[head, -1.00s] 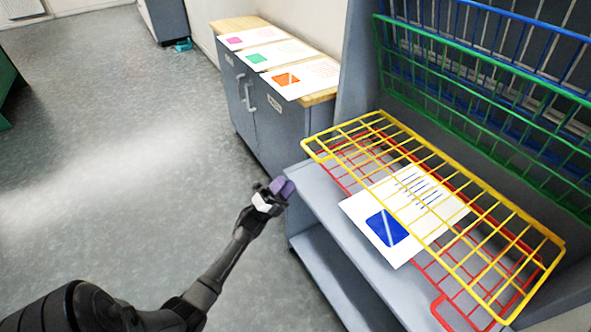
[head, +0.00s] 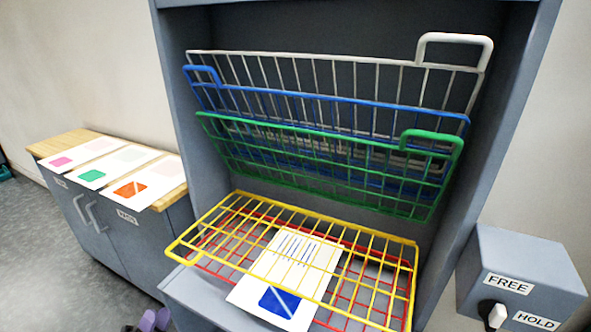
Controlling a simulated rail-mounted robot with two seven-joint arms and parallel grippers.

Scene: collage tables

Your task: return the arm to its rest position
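My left gripper (head: 154,320) shows at the bottom edge of the head view, only its purple finger pads and a dark bit beside them. The pads are close together and cut off by the frame, so I cannot tell whether they are open or shut. I see nothing held between them. It is left of the grey rack cabinet, low in the picture. The rest of my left arm is out of view. My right gripper is not in view.
A rack cabinet holds tilted white (head: 330,75), blue (head: 340,105) and green (head: 320,160) wire racks. Lowered yellow (head: 330,228) and red racks surround a blue-square sheet (head: 280,302). A low cabinet (head: 130,235) carries several sheets. A FREE/HOLD switch box (head: 520,265) is right.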

